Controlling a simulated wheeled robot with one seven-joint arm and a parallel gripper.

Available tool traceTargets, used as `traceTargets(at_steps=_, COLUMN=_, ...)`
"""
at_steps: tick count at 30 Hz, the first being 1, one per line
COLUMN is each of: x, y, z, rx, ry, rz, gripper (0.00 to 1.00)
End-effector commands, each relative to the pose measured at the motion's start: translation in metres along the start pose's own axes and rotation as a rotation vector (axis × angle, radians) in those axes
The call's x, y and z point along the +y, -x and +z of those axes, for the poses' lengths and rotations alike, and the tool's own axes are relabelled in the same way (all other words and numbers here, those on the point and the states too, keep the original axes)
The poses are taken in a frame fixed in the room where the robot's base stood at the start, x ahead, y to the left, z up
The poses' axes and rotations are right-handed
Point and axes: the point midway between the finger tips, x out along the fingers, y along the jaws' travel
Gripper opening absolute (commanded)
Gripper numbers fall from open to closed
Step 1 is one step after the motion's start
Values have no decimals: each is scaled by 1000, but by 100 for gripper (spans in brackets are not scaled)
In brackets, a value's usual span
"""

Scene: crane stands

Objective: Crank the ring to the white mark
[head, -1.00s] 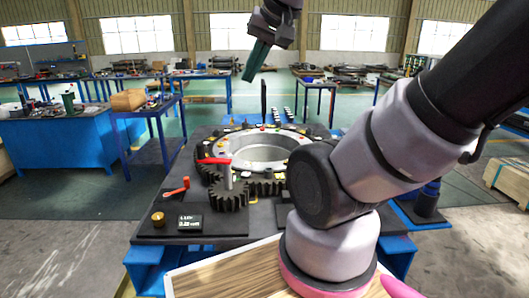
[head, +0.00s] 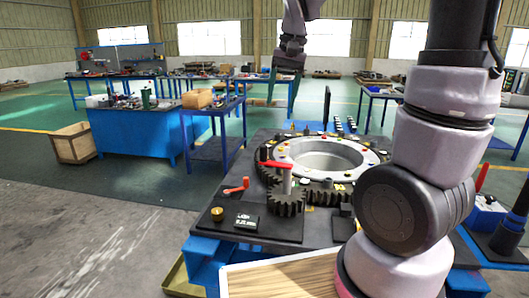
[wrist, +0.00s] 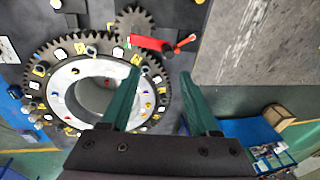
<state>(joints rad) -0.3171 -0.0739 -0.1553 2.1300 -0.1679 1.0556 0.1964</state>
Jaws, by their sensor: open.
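The toothed ring (head: 325,158) lies flat on the dark stand, with a pale inner band, an open centre and small coloured and white marks around it. It also shows in the wrist view (wrist: 62,92). The small gear (head: 287,203) meshes at its near left edge. A red crank bar (head: 277,164) sits on the gear's post, also seen in the wrist view (wrist: 150,43). I cannot tell which white mark is meant.
A dark upright plate (head: 326,108) stands behind the ring. Blue workbenches (head: 140,132) are behind left.

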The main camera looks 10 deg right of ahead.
Motion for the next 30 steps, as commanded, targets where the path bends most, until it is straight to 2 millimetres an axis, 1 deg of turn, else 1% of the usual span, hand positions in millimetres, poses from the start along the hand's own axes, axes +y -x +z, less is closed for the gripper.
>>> traceTargets(at_steps=1, x=-10, y=-18, z=-7, rx=-29, ry=5, rz=35, gripper=62)
traceTargets(at_steps=3, x=-20, y=-38, z=-15, rx=-58, ry=2, rz=79, gripper=62)
traceTargets(at_steps=6, x=-32, y=-62, z=-23, rx=-84, ry=2, rz=130, gripper=62)
traceTargets(at_steps=9, x=-38, y=-78, z=-27, rx=-99, ry=1, rz=165, gripper=62)
traceTargets(at_steps=11, x=-41, y=-83, z=-28, rx=-103, ry=1, rz=177, gripper=62)
traceTargets(at_steps=17, x=-39, y=-101, z=-28, rx=-108, ry=1, rz=187, gripper=62)
traceTargets(at_steps=27, x=-27, y=-162, z=-21, rx=-108, ry=1, rz=187, gripper=62)
traceTargets(at_steps=30, x=-24, y=-176, z=-19, rx=-108, ry=0, rz=186, gripper=62)
